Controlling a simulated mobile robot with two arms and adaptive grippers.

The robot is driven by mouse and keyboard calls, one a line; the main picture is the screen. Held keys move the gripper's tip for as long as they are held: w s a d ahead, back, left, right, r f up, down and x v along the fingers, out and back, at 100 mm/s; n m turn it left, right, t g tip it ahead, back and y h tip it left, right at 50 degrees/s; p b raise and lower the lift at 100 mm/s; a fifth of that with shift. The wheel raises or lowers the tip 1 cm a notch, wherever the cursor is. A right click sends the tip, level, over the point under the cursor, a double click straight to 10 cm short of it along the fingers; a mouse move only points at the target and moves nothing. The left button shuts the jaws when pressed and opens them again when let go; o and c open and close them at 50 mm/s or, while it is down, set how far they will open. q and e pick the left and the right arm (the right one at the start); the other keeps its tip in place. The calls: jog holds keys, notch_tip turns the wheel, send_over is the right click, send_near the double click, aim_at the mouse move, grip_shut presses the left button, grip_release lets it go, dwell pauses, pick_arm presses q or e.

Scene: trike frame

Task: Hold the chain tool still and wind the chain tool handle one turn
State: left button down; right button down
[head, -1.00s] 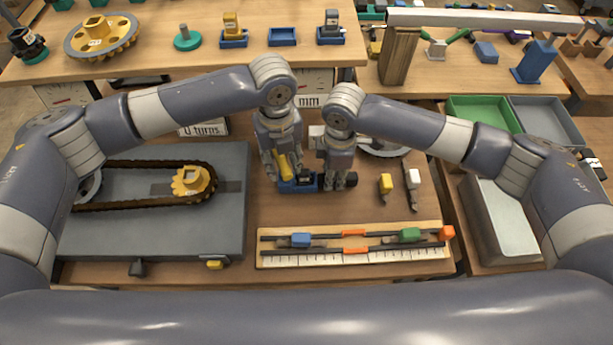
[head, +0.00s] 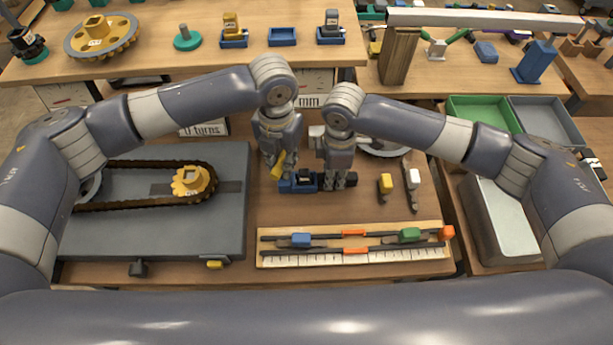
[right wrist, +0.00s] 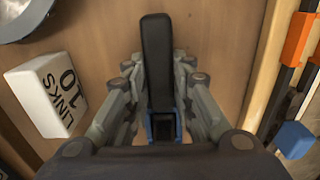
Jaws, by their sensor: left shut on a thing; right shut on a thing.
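The chain tool (head: 299,187), a small blue body with black parts, is at the middle of the front table. My right gripper (head: 338,183) is shut on its right end. In the right wrist view, a black bar (right wrist: 157,60) of the tool lies between the fingers of my right gripper (right wrist: 162,105), with blue below it. The fingers partly hide where handle and body meet.
A grey board (head: 225,225) with a chain (head: 140,206) around a yellow sprocket (head: 190,181) lies left. A ruler fixture (head: 350,258) lies in front. A yellow-topped piece (head: 385,183) and a white-topped piece (head: 413,178) stand close on the right.

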pick_arm(q)
jog(key=m, duration=0.6)
jog(key=shift+d, duration=0.1)
jog(key=c, duration=1.4)
grip_release()
jog(key=shift+r, duration=0.1)
